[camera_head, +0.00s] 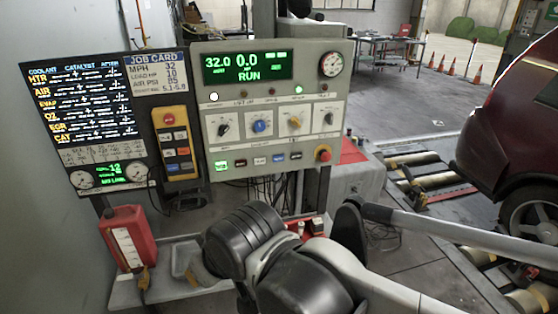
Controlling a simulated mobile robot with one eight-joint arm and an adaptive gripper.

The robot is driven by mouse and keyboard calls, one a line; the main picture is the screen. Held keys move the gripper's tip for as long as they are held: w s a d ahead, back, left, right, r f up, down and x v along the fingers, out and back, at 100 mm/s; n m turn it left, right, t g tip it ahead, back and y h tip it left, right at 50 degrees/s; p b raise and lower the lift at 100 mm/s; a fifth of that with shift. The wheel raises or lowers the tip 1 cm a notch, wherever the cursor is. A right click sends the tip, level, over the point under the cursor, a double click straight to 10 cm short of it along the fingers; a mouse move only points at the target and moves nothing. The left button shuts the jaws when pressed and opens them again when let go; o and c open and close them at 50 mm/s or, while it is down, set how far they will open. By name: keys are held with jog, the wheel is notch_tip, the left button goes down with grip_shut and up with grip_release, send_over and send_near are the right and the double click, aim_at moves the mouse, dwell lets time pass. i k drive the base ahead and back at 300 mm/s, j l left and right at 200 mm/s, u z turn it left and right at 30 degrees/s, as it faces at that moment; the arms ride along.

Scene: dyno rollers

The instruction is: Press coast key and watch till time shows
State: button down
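The dyno console (203,75) stands upright at the centre left, with a row of small keys along its lower edge. The green display (248,67) reads 32.0, 0.0 and RUN. My arm fills the bottom middle, below the console; I cannot make out my gripper.
A job card (157,73) listing MPH 32 is left of the display. A yellow pendant (175,143) hangs beside the console, and a red stop button (323,153) is at its lower right. A red can (127,237) stands at lower left. A dark red car (510,120) is at right.

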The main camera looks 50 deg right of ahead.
aim_at(278, 158)
jog(key=l+z, duration=0.1)
jog(key=z, duration=0.25)
jog(key=l+z, duration=0.1)
jog(key=z, duration=0.25)
jog(key=l+z, duration=0.15)
jog(key=z, duration=0.2)
jog(key=k, duration=0.05)
